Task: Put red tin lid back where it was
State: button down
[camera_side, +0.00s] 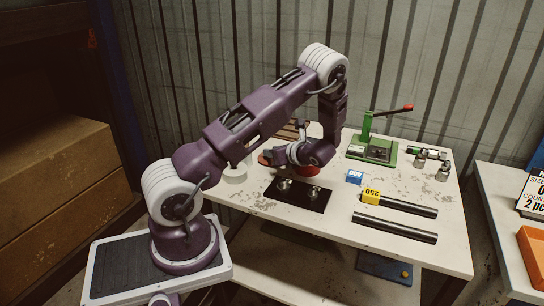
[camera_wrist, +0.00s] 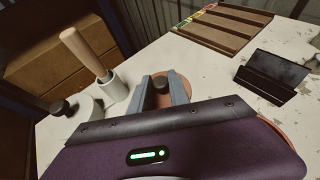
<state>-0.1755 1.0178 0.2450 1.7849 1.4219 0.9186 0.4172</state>
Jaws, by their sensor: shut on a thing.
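My gripper (camera_side: 280,155) is at the back left of the table, pointing left and down. In the wrist view my gripper (camera_wrist: 162,88) has its two grey fingers closed around a dark knob. The knob stands on a round, reddish lid (camera_wrist: 184,84), which is the red tin lid; the fingers partly cover it. The lid's edge (camera_side: 263,159) also shows left of the gripper in the side view. A red round thing (camera_side: 309,171), seemingly the tin, stands below my wrist. Part of a reddish rim (camera_wrist: 291,146) shows behind my gripper body. I cannot tell whether the lid touches the table.
A white pot with a dark knob (camera_wrist: 86,108) and a white cup with a wooden handle (camera_wrist: 117,89) stand left. A wooden rack (camera_wrist: 228,30) lies behind. A black mat (camera_side: 317,202) holds metal fittings. A green crimper (camera_side: 380,154), blue box (camera_side: 354,177) and black hoses (camera_side: 395,227) occupy the right.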

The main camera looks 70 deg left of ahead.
notch_tip(320, 180, up, 10)
jog(key=w+d+r+m+t, duration=0.4)
jog(key=w+d, duration=0.3)
jog(key=d, duration=0.1)
jog(key=shift+m+t, duration=0.3)
jog(key=shift+t, duration=0.2)
jog(key=f, duration=0.6)
jog(key=w+d+f, duration=0.1)
jog(key=f, duration=0.2)
jog(key=shift+w, duration=0.1)
jog(key=shift+f, duration=0.1)
jog(key=shift+f, duration=0.35)
jog(key=shift+f, duration=0.15)
jog(key=c, duration=1.2)
grip_release()
jog(key=shift+c, duration=0.2)
